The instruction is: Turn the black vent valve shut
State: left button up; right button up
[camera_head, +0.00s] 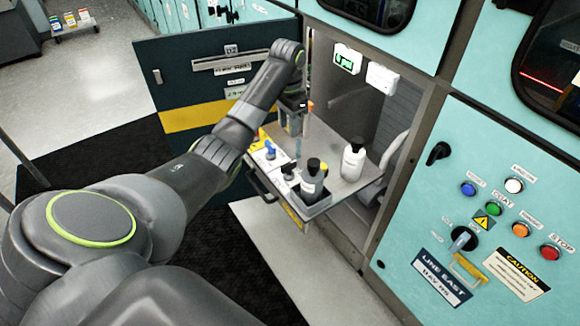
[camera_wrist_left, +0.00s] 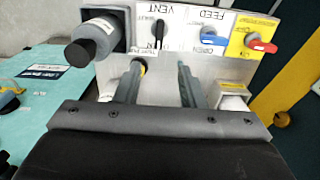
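The black vent valve (camera_wrist_left: 159,34) stands on a white plate under the VENT label, which appears upside down in the left wrist view. Its narrow handle lies roughly up and down in that picture. In the head view the black valve (camera_head: 289,172) is on the tray's front part, beside a blue valve. My left gripper (camera_wrist_left: 157,66) is open, with its two fingers apart and nothing visible between them. In the head view my left gripper (camera_head: 294,128) hangs above the tray, behind the valves. My right gripper is in neither view.
Beside the vent valve are a blue feed valve (camera_wrist_left: 208,35) and a red-handled valve (camera_wrist_left: 260,43). A black-capped bottle (camera_head: 312,184) stands in a holder close by; a white bottle (camera_head: 353,160) stands farther back. An open cabinet door (camera_head: 185,92) is at the left.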

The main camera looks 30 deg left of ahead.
aim_at(289, 164)
pick_arm(q)
notch_tip(289, 164, down, 15)
jog(key=b, duration=0.2)
jog(key=shift+r+b, duration=0.2)
jog(key=shift+b, duration=0.2)
jog(key=shift+c, duration=0.2)
grip_shut()
